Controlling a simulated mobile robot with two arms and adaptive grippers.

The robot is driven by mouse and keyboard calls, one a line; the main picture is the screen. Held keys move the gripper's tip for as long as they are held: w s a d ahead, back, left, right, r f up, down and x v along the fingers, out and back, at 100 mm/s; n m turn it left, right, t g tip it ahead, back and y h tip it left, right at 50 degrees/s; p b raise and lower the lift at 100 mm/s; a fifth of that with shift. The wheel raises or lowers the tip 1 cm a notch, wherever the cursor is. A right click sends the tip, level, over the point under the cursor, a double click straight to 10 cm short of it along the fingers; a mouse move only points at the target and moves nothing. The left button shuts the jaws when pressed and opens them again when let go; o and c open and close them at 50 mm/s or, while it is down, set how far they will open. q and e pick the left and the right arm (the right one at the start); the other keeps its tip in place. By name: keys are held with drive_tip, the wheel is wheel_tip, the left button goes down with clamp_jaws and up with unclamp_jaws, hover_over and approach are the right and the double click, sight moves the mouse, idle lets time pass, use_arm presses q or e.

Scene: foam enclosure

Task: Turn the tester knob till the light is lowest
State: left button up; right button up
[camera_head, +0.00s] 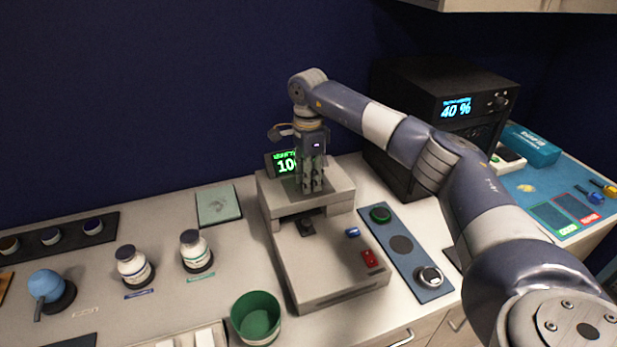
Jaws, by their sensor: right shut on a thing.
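The tester is a beige bench device (330,265) with a low front deck and a raised back part. A small screen (283,162) at its back shows green text, partly covered by my gripper; I can read "10" at its start. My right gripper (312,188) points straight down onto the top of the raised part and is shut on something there. The knob itself is hidden by the fingers, so its angle cannot be seen. My left gripper is not in view.
A black box (430,85) with a blue "40 %" display stands behind my right arm. A blue strip (420,268) with round pads lies right of the tester. A green cup (256,317), two white bottles (133,264) (195,250) and a blue bulb (46,287) stand left.

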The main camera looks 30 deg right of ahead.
drive_tip(key=shift+m, duration=0.3)
drive_tip(key=o, duration=1.1)
drive_tip(key=shift+r, duration=0.3)
wheel_tip(320, 180, up, 12)
drive_tip(key=shift+f, duration=0.25)
